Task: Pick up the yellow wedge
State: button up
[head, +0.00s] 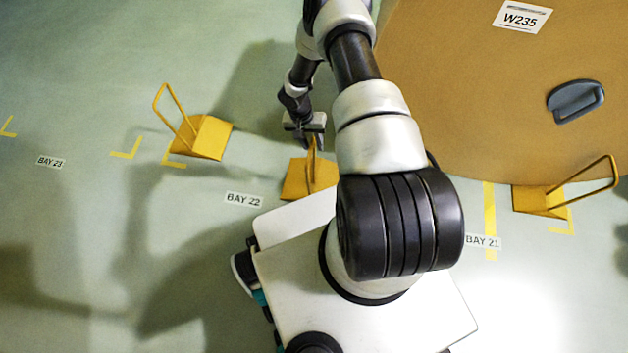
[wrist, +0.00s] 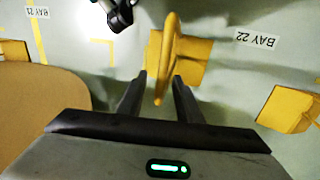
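Several yellow wedges with loop handles are on the floor. The middle wedge (head: 297,182) is by the BAY 22 label, partly hidden by my arm. In the wrist view this wedge (wrist: 190,58) lies straight ahead, its handle rising toward the camera. My gripper (head: 309,138) is over the middle wedge; in the wrist view its two fingers (wrist: 159,78) are apart, with the handle between them. A gap shows on both sides of the handle, so it is not clamped. Another wedge (head: 205,139) stands to the left, and one (head: 538,201) to the right.
A big brown kraft roll (head: 470,90) labelled W235 fills the upper right, close to my arm, with a dark handle piece (head: 576,100) on its face. The right wedge touches or nearly touches the roll. Floor between the left and middle wedges is clear.

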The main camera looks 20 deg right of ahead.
grip_shut()
jog(key=shift+r, duration=0.1)
dwell(1.3)
